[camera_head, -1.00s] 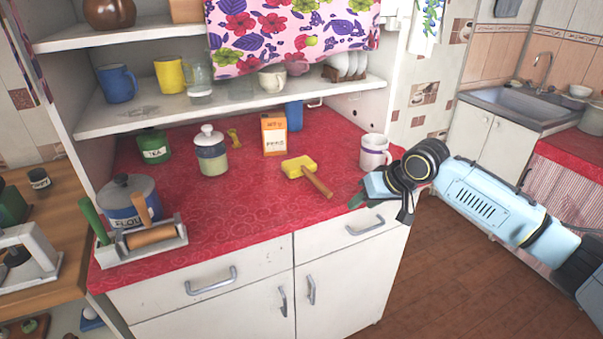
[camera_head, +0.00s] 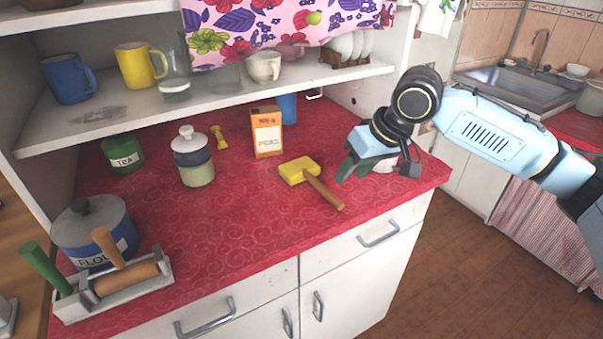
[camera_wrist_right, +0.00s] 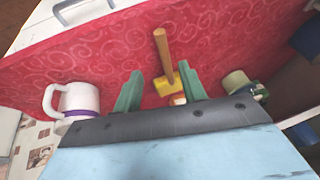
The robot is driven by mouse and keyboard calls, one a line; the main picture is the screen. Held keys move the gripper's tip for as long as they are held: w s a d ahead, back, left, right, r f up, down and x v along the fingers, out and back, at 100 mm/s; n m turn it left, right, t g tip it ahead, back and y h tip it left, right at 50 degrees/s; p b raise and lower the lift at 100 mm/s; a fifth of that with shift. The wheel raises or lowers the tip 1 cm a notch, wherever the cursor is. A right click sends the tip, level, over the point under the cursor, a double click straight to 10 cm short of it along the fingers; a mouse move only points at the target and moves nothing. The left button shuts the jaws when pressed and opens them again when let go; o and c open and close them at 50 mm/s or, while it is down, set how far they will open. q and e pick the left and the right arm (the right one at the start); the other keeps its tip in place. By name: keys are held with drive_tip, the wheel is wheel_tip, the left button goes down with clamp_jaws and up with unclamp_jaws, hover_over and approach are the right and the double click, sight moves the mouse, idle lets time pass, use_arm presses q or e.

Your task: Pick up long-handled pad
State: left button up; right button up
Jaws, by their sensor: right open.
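The long-handled pad (camera_head: 299,170) lies on the red counter, with a yellow head and a brown wooden handle (camera_head: 325,194) angled toward the front right. In the right wrist view the pad's handle (camera_wrist_right: 163,48) shows beyond my fingers, with part of its yellow head (camera_wrist_right: 166,88) between them. My right gripper (camera_head: 350,172) is open and empty, to the right of the pad and apart from it. Its green fingers (camera_wrist_right: 157,88) also show in the right wrist view. My left gripper is not in view.
A white mug (camera_wrist_right: 80,98) stands right by my gripper, mostly hidden behind it in the head view. An orange-and-white box (camera_head: 267,134), a lidded jar (camera_head: 193,158) and a green tea tin (camera_head: 122,153) stand behind. The counter in front of the pad is clear.

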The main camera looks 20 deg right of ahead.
sight(331, 193)
drive_tip(key=x, duration=0.2)
drive_tip(key=shift+w+a+f, duration=0.1)
drive_tip(key=shift+w+f, duration=0.05)
drive_tip(key=shift+f, duration=0.25)
drive_tip(key=shift+w+a+f, duration=0.1)
drive_tip(key=shift+w+f, duration=0.05)
drive_tip(key=shift+f, duration=0.05)
drive_tip(key=shift+w+a+f+b, duration=0.15)
drive_tip(key=shift+f+b, duration=0.15)
drive_tip(key=shift+f, duration=0.1)
drive_tip(key=x, duration=0.2)
drive_tip(key=b+x, duration=0.1)
drive_tip(key=shift+w+a+f, duration=0.2)
drive_tip(key=shift+a+f, duration=0.05)
drive_tip(key=shift+a, duration=0.1)
drive_tip(key=shift+w+f, duration=0.15)
drive_tip(key=shift+f, duration=0.15)
drive_tip(key=shift+c, duration=0.7)
drive_tip(key=c, duration=0.5)
clamp_jaws()
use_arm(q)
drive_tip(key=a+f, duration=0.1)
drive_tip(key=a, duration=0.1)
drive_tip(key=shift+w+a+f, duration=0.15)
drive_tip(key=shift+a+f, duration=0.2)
